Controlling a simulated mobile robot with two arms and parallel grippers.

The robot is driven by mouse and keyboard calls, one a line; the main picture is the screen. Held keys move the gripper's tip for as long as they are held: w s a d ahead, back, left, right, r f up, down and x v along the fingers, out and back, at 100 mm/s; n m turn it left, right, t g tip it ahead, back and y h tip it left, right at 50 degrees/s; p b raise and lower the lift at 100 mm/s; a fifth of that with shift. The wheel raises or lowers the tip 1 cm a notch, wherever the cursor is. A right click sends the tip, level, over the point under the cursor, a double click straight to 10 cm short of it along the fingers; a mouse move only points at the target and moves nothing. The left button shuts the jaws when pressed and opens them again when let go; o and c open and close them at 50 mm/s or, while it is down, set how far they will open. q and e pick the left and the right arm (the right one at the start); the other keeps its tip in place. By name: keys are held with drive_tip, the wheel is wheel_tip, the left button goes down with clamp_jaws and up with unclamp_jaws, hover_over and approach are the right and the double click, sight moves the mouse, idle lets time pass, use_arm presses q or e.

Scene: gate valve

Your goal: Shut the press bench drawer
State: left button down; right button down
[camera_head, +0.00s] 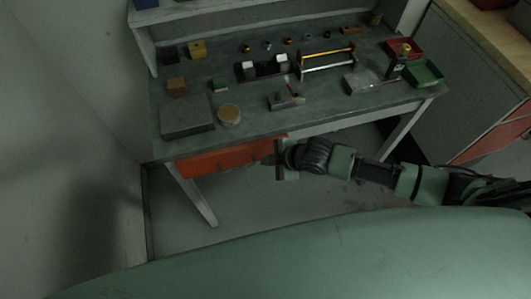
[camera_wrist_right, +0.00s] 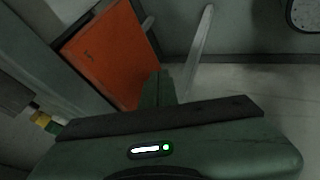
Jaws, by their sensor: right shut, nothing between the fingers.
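The press bench drawer has an orange-red front (camera_head: 222,158) under the left part of the bench's front edge. Its front also fills the upper left of the right wrist view (camera_wrist_right: 108,52). How far it stands out from the bench is hard to tell. My right gripper (camera_head: 279,160) is at the right end of the drawer front and overlaps it in the head view. Its fingers (camera_wrist_right: 158,88) are shut and empty in the right wrist view, beside the orange panel. Whether they touch it I cannot tell. My left gripper is not in view.
The bench top (camera_head: 250,120) carries a grey block (camera_head: 186,117), a round tan disc (camera_head: 229,114), a rack with yellow and silver bars (camera_head: 327,62) and red and green trays (camera_head: 424,73). A bench leg (camera_head: 193,195) stands below the drawer. The floor under the bench looks clear.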

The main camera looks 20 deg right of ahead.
drive_tip(key=shift+w, duration=0.95)
